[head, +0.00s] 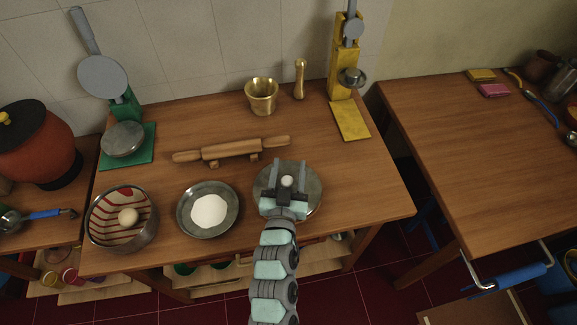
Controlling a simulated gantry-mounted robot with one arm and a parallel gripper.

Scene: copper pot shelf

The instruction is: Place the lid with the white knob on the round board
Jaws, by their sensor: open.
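A grey round disc (311,199), which looks like the lid, lies flat near the right front of the middle table. A small white knob (287,181) shows near its middle. My gripper (289,166) is over the disc, its two fingers open with the white knob between them in the picture. I cannot tell whether the fingers touch the knob. My gripper and wrist hide the front part of the disc. I cannot make out a separate round board with certainty, nor whether one lies under the disc.
A plate of white powder (208,211) and a bowl with a pale ball (121,219) stand left. A rolling pin (231,149) lies behind; a brass mortar (262,96), brass pestle (299,79), green press (124,138) and yellow press (347,95) are farther back. The table's right front is clear.

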